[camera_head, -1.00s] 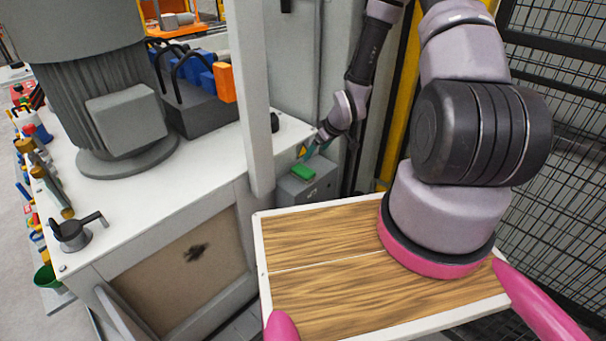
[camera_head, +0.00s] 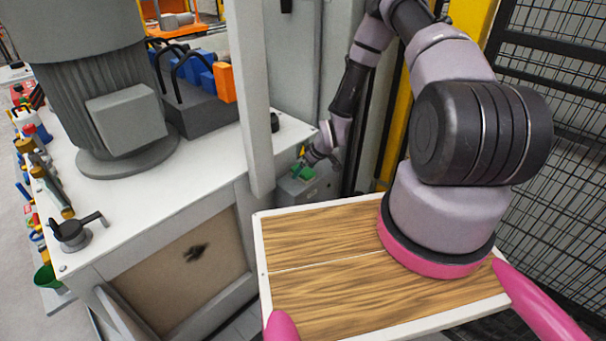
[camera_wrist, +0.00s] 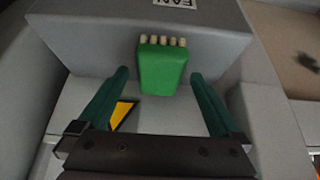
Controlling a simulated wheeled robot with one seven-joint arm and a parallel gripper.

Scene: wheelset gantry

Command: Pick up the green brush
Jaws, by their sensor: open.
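The green brush (camera_wrist: 162,68) is a green block with a row of pale bristle tufts along its far edge in the wrist view. It rests on a grey box and also shows in the head view (camera_head: 303,174), partly hidden by my gripper. My gripper (camera_wrist: 158,82) is open, with its two dark green fingers on either side of the brush's near end. There are visible gaps between both fingers and the brush in the wrist view. In the head view my gripper (camera_head: 302,164) is right at the brush.
The grey box (camera_head: 318,190) stands beside the white workbench (camera_head: 190,205) and a grey post (camera_head: 250,100). A grey wall is behind it. A yellow post (camera_head: 393,135) and black mesh fence (camera_head: 560,130) are to the right. A yellow-and-black sticker (camera_wrist: 121,114) lies near the left finger.

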